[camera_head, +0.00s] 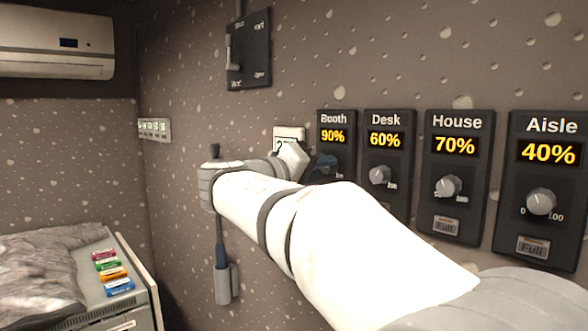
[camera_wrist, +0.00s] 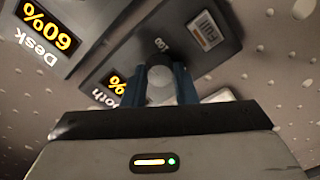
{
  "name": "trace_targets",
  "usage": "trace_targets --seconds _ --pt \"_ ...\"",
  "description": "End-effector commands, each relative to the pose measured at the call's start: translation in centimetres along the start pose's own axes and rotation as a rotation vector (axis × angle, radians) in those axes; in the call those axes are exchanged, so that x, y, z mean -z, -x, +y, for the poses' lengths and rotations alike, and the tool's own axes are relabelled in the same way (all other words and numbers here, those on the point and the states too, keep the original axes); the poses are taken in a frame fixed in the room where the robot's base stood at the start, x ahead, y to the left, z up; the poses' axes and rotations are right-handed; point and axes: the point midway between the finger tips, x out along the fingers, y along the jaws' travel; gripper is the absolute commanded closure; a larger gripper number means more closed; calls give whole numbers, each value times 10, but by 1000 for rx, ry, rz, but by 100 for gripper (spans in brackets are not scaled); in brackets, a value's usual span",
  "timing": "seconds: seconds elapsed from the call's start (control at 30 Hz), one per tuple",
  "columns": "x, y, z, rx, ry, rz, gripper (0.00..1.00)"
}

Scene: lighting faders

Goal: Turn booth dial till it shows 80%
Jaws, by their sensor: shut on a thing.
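The dark Booth panel (camera_head: 351,138) is on the wall, leftmost of a row of dial panels. In the head view my gripper (camera_head: 322,166) is at the lower part of the Booth panel, and my arm hides the dial.
To the right are the Desk panel (camera_head: 384,118) at 60%, the House panel (camera_head: 457,101) at 70% and the Aisle panel (camera_head: 550,105) at 40%. A dark switch panel (camera_head: 250,50) is higher on the wall. A grey cabinet (camera_head: 88,283) with coloured labels stands at lower left.

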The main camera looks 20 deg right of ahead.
Motion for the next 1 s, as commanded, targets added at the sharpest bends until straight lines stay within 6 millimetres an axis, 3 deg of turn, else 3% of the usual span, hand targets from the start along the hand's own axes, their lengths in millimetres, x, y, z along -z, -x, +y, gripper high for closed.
trace_targets --seconds 0.13,0.47,1.0 --pt "0 0 0 0 -1 1 97" --pt "0 0 1 -1 45 1 98" --pt "1 0 2 -2 467 1 98"
